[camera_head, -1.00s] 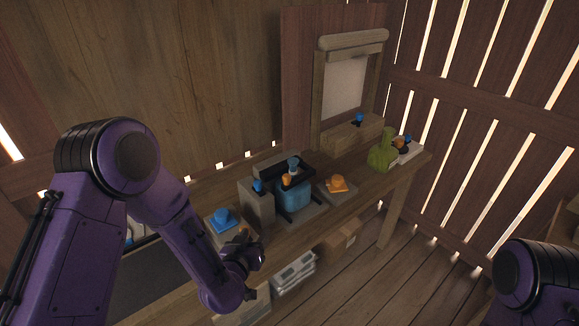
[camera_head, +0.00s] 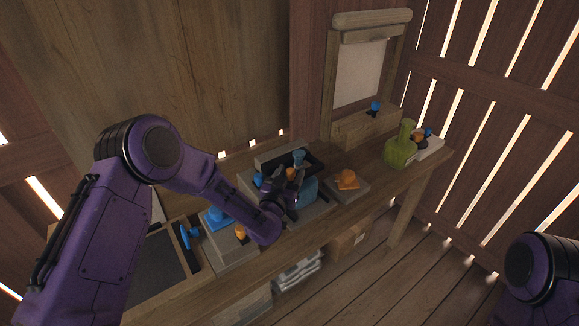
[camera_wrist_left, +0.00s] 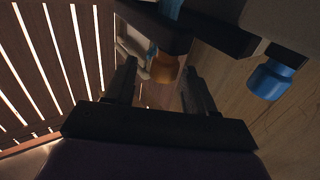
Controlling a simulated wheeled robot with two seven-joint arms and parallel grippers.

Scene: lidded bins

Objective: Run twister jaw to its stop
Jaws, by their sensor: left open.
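A machine with a blue block (camera_head: 308,189), a dark frame and a blue-topped post (camera_head: 298,156) stands mid-bench. I take it for the twister, but cannot tell which part is its jaw. My left gripper (camera_head: 290,178) is open in front of this machine and hides part of it. In the left wrist view, an orange knob (camera_wrist_left: 166,74) shows between the open fingers (camera_wrist_left: 160,68); I cannot tell whether they touch it. A blue knob (camera_wrist_left: 270,79) is to the right of the fingers there. My right gripper is out of view.
An orange knob on a grey base (camera_head: 347,180) sits right of the machine. A box with blue and orange knobs (camera_head: 232,250) is at its left. A green bottle-like object (camera_head: 401,150) and a wooden frame (camera_head: 371,22) stand farther along the bench (camera_head: 300,240).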

